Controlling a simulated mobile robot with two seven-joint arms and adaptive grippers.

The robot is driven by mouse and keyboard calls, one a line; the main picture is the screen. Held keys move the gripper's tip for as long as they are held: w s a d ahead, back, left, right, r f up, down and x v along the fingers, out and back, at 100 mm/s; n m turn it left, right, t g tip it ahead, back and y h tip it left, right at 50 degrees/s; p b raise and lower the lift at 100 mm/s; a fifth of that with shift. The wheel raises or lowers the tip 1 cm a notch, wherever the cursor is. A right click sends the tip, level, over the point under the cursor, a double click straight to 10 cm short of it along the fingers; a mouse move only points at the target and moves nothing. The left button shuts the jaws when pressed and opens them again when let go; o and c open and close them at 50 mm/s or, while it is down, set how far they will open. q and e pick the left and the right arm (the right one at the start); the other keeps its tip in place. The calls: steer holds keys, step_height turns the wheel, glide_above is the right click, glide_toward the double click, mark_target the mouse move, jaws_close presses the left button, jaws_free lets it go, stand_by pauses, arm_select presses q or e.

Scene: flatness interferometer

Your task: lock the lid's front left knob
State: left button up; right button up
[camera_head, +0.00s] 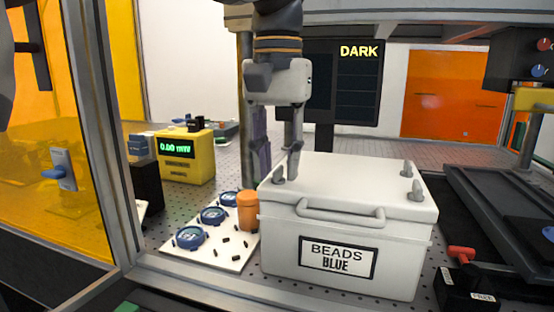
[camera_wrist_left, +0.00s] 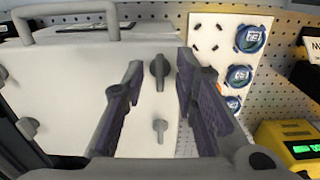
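The white box labelled "BEADS BLUE" (camera_head: 283,247) stands at the centre front of the head view, with its pale lid (camera_head: 345,180) on. The lid's front left knob (camera_head: 279,181) is a grey winged knob; in the left wrist view the knob (camera_wrist_left: 160,72) has its wing running front to back. My left gripper (camera_head: 279,174) points down over this corner. In the left wrist view the left gripper (camera_wrist_left: 159,60) is open, a finger on each side of the knob, with gaps visible. The front right knob (camera_head: 416,191) and back left knob (camera_wrist_left: 160,127) also show. My right gripper is out of view.
A white board (camera_head: 230,254) with blue-capped dishes and an orange jar (camera_head: 248,210) stand close left of the box. A yellow meter (camera_head: 187,157) is behind them. A lever with a red handle (camera_head: 461,253) and a dark rail frame (camera_head: 505,215) are at right.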

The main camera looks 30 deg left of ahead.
arm_select(q)
steer(key=shift+w, duration=0.2)
steer(key=shift+c, duration=1)
jaws_close()
steer(key=m, duration=1.1)
steer(key=shift+m, duration=0.4)
steer(key=m, duration=0.5)
steer(key=shift+m, duration=0.4)
